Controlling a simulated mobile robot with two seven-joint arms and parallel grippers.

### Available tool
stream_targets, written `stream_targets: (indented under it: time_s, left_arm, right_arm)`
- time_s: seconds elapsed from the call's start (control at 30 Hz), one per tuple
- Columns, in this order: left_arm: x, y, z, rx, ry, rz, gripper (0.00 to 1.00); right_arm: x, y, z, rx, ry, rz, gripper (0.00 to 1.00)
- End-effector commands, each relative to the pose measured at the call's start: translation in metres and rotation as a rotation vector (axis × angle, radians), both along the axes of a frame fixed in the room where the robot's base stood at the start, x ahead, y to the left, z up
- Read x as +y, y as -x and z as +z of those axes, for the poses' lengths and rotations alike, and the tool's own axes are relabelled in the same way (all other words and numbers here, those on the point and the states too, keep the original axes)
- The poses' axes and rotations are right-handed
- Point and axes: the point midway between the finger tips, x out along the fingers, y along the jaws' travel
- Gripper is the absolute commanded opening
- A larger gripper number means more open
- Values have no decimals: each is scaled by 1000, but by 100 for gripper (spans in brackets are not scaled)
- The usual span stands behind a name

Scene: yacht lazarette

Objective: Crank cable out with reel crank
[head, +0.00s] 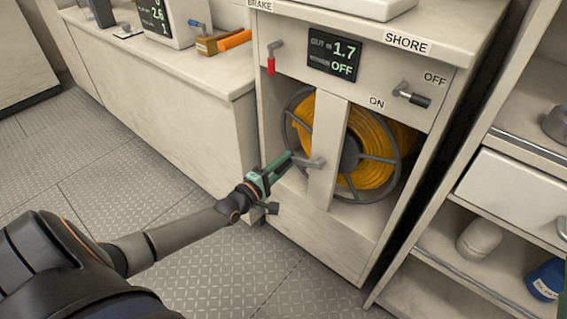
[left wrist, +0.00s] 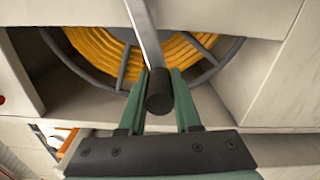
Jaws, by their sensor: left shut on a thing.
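The cable reel (head: 363,150) with yellow-orange cable and grey spokes sits in an opening in the cabinet. A pale upright panel stands in front of it. The reel crank (head: 315,163) is a grey arm in front of this panel. My left gripper (head: 290,160) reaches it from the left and is shut on the crank's handle. In the left wrist view the dark round handle (left wrist: 160,92) lies between the green fingers; the reel (left wrist: 115,55) shows behind. A display (head: 332,58) reads 1.7 and OFF. My right gripper is not in view.
A red-handled lever (head: 271,62) hangs below the BRAKE label. The SHORE switch lever (head: 412,95) points right, between ON and OFF labels. A bench (head: 180,95) stands left with a scale-like device and an orange-handled tool. Shelves (head: 440,260) stand close on the right.

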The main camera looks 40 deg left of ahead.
Motion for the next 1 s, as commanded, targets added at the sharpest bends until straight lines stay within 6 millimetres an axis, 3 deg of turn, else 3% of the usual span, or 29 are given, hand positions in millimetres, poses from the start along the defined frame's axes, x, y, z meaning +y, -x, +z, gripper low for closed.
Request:
stream_targets:
  time_s: [0.4, 0.43, 0.6, 0.67, 1.0]
  left_arm:
    - [-1, 1, -2, 2, 3, -1, 0]
    - [-1, 1, -2, 2, 3, -1, 35]
    - [-1, 0, -1, 1, 3, -1, 54]
    - [-1, 0, -1, 1, 3, -1, 61]
    - [0, 5, 0, 1, 3, 0, 61]
  right_arm:
    - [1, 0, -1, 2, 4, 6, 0]
    - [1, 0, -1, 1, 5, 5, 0]
    - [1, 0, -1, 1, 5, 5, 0]
    - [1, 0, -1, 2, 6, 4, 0]
    - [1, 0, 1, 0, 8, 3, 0]
